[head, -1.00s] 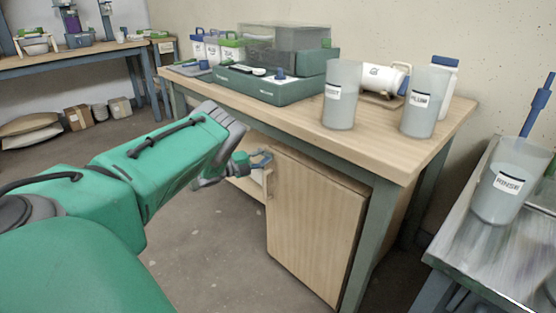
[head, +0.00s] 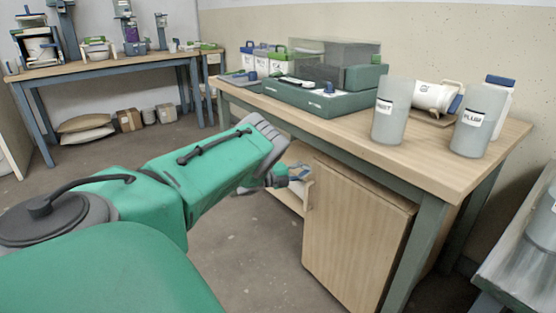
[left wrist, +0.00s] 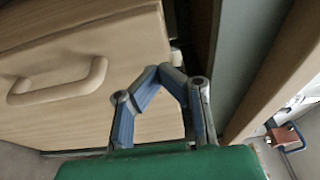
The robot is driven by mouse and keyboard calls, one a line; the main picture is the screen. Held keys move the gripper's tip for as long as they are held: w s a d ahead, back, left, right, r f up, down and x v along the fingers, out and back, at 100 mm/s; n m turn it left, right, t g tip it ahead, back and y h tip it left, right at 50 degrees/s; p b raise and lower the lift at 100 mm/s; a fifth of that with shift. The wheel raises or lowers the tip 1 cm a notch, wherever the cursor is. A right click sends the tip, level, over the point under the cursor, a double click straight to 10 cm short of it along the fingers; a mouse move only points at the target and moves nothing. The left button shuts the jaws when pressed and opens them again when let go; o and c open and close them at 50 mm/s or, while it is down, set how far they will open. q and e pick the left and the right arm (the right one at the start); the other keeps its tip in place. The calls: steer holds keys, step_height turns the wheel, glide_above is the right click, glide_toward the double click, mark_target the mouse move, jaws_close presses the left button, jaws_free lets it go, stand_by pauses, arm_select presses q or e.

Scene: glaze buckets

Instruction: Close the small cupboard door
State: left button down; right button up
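The small cupboard under the workbench has a pale wooden panel (head: 355,235) facing the room. A pale handle (head: 308,194) shows by its left edge. I cannot tell from the head view how far the door stands open. My left gripper (head: 300,173) is just left of the panel's upper left corner, near the handle. In the left wrist view a wooden panel (left wrist: 85,60) with a curved handle (left wrist: 58,84) fills the left side. There the left gripper's fingertips (left wrist: 159,73) meet with nothing between them, right of the handle and apart from it. My right gripper is out of view.
The workbench (head: 430,172) stands above the cupboard, with a green leg (head: 418,255) right of the panel. Two grey cups (head: 391,112) (head: 475,122) stand on top. Another table (head: 535,250) is at the right edge. The floor (head: 245,255) before the cupboard is clear.

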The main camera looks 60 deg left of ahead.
arm_select(q)
steer(key=s+a+b, duration=0.1)
steer(key=s+a, duration=0.1)
steer(key=a, duration=0.8)
steer(key=shift+s+f, duration=0.3)
steer(key=shift+s, duration=0.05)
